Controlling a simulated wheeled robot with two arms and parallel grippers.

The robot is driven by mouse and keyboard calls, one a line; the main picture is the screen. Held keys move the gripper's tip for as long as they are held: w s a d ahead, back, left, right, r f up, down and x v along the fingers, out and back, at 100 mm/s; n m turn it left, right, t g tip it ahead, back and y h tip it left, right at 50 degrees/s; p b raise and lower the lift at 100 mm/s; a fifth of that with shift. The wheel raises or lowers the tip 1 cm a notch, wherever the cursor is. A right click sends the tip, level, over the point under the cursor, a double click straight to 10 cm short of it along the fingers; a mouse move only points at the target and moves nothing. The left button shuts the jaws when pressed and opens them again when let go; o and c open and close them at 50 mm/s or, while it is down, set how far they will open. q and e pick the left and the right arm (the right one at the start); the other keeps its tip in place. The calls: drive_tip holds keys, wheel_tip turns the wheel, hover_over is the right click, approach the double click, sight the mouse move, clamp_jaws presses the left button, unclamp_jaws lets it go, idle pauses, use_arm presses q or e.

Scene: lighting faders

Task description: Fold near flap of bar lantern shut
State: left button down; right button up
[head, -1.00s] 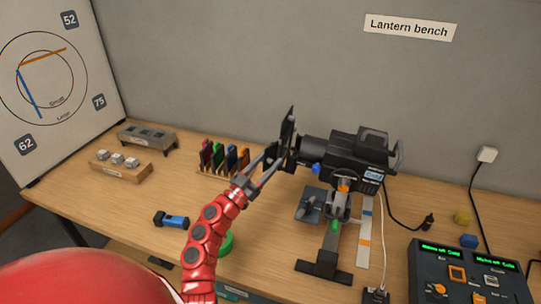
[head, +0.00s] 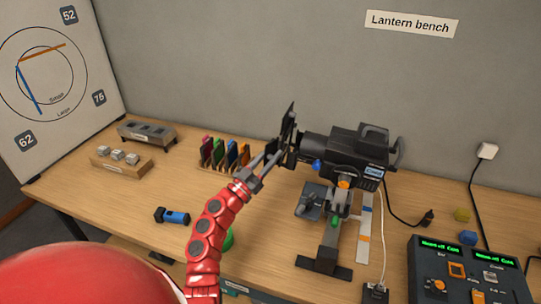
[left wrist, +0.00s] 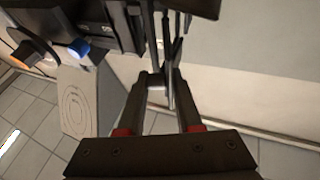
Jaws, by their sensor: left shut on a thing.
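The bar lantern (head: 345,148) is a black lamp on a stand at the right middle of the bench. Its dark flaps (head: 289,125) stand out at the left end of its barrel. My left gripper (head: 279,155) reaches up to the lower, near side of these flaps and is shut on the near flap. In the left wrist view my gripper's fingers (left wrist: 165,78) meet at thin dark plates seen nearly edge-on, below the lantern's dark body (left wrist: 110,25). The flap's exact angle is hard to tell. My right gripper is not in view.
A rack of coloured cards (head: 222,154) stands behind my left arm. A blue and black torch (head: 172,216) lies left of it. The lantern's stand foot (head: 323,267) and a control console (head: 462,268) are at the right. Bare bench lies around the torch.

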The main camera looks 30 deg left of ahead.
use_arm(q)
drive_tip(key=shift+d+n+y+p, duration=0.3)
drive_tip(key=shift+d+n+y, duration=0.3)
drive_tip(key=shift+y, duration=0.6)
drive_tip(key=shift+w+d+f+n+t+y, duration=0.15)
drive_tip(key=shift+n+t+y, duration=0.2)
drive_tip(key=shift+y, duration=0.65)
drive_tip(key=y+b, duration=0.1)
drive_tip(key=n+y, duration=0.1)
drive_tip(key=shift+d+f+n+y+b, duration=0.15)
drive_tip(key=shift+d+n+y+b, duration=0.1)
drive_tip(key=shift+y+b, duration=0.15)
drive_tip(key=shift+w+n+y+b, duration=0.1)
drive_tip(key=shift+n+y+b, duration=0.35)
drive_tip(key=shift+y, duration=0.55)
drive_tip(key=shift+r, duration=0.2)
drive_tip(key=c, duration=0.9)
unclamp_jaws()
drive_tip(key=shift+o, duration=1)
drive_tip(key=shift+w+d, duration=0.1)
drive_tip(key=shift+d, duration=0.05)
